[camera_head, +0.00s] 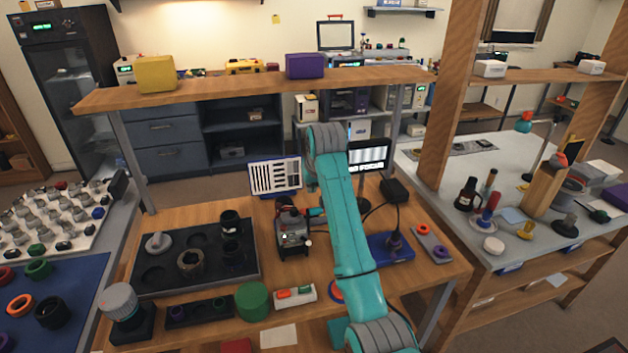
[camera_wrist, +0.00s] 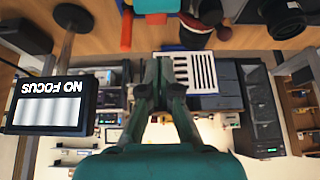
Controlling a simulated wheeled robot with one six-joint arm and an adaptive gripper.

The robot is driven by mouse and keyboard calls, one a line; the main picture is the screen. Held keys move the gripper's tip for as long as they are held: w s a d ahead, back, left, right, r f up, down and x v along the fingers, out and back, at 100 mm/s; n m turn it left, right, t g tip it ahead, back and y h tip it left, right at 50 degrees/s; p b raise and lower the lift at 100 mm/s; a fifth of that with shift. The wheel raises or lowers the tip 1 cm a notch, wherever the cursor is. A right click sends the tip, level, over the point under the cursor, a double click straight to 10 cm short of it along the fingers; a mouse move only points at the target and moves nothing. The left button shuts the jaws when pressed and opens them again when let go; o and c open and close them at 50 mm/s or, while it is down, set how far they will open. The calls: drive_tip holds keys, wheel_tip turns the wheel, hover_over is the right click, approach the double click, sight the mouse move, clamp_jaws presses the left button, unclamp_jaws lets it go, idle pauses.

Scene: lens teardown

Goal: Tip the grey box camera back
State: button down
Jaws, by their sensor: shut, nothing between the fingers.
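The grey box camera (camera_head: 293,237) stands on the wooden bench in the head view, right of the black tray and left of my arm. It looks upright, with small knobs on its front and a red part near its top. In the wrist view only partial, crowded shapes show at the top edge, and I cannot tell which are the camera. My gripper (camera_wrist: 158,70) is shut and empty in the wrist view, its fingertips together in front of the striped chart. In the head view my arm hides the gripper.
The striped chart (camera_head: 275,177) stands behind the camera. A display (camera_wrist: 52,100) reading "NO FOCUS" is right of my arm in the head view. The black tray (camera_head: 140,288) holds lens parts. A green cylinder (camera_head: 252,301) and a blue box (camera_head: 391,248) are nearby.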

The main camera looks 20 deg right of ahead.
sight(304, 221)
drive_tip(key=shift+s+f, duration=0.6)
drive_tip(key=shift+f, duration=0.3)
drive_tip(key=shift+s+f, duration=0.6)
drive_tip(key=shift+f, duration=0.25)
drive_tip(key=shift+s, duration=0.15)
